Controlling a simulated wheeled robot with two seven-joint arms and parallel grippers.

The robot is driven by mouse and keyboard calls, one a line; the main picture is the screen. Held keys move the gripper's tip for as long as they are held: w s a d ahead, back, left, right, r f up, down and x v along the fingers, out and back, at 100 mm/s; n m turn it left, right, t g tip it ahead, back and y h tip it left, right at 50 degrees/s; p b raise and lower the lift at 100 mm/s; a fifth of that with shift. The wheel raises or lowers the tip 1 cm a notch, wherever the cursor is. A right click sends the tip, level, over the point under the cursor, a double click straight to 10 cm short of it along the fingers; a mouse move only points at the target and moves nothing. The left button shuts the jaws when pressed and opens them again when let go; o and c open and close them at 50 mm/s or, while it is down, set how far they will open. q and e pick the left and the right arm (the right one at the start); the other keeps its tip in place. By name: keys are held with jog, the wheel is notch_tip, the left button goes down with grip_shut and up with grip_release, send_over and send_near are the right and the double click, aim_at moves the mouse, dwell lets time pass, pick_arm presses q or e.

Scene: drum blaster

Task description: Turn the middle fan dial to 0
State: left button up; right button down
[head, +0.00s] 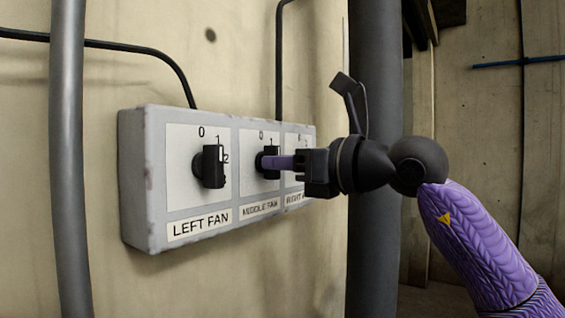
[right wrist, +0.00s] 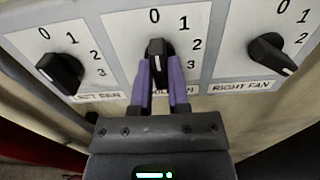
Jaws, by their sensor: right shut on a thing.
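The middle fan dial (right wrist: 156,47) is a black knob on the grey switch box (head: 135,190), above the label MIDDLE FAN. In the right wrist view its bar lies roughly upright below the 0, with a white mark between the fingers. It also shows in the head view (head: 268,170), partly covered. My right gripper (right wrist: 160,70) has its purple fingers on either side of this dial and is shut on it. The same gripper shows in the head view (head: 280,162), coming in from the right. My left gripper is not in view.
The left fan dial (head: 211,166) and right fan dial (right wrist: 270,54) sit on either side of the middle one. A grey pipe (head: 69,160) runs upright left of the box. A thicker dark pipe (head: 375,80) stands behind my right gripper. Black cables run above.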

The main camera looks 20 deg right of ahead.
jog(key=c, duration=0.6)
grip_release()
jog(key=shift+s+d, duration=0.1)
jog(key=b+v, duration=0.4)
jog(key=v, duration=0.5)
jog(key=shift+s+d, duration=0.25)
jog(key=shift+s, duration=0.05)
